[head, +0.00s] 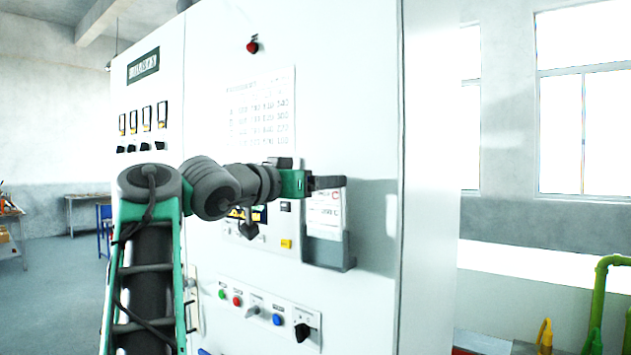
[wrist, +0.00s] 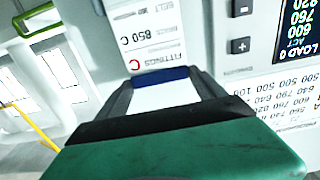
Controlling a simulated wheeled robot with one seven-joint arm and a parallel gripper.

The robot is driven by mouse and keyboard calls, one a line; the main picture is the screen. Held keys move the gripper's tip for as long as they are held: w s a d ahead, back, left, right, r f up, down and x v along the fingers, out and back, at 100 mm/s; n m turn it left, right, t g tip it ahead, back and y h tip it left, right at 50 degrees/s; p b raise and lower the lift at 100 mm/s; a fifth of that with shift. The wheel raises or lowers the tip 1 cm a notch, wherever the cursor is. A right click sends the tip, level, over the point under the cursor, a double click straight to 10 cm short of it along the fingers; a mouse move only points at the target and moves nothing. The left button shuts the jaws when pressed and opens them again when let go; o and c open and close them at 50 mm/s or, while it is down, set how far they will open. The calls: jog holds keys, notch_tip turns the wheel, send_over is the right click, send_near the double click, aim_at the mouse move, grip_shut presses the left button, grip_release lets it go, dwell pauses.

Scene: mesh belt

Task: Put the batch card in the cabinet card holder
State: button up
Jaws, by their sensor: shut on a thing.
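The batch card (head: 325,212) is white with red and black print and hangs upright below my gripper (head: 330,182) in the head view. In the wrist view the card (wrist: 150,38) shows lines reading FITTINGS C and 850 C. My gripper (wrist: 160,78) is shut at its upper end, where a blue band lies between the fingertips. The grey cabinet card holder (head: 330,255) is on the cabinet front. The card's lower part overlaps the holder in the head view; I cannot tell how deep it sits or whether it touches the bottom.
The white cabinet (head: 370,100) fills the middle. A display (wrist: 298,28) and buttons are left of the holder in the head view. A switch panel (head: 265,312) with a black knob is below. Green pipes (head: 600,300) stand at far right.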

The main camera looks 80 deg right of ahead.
jog(key=shift+f+b, duration=2.45)
jog(key=shift+f, duration=0.45)
jog(key=o, duration=1.3)
jog(key=shift+r, duration=0.1)
jog(key=shift+o, duration=0.2)
send_near(323, 208)
jog(key=shift+a+r+b, duration=0.1)
jog(key=shift+a+b, duration=0.05)
jog(key=shift+b, duration=0.25)
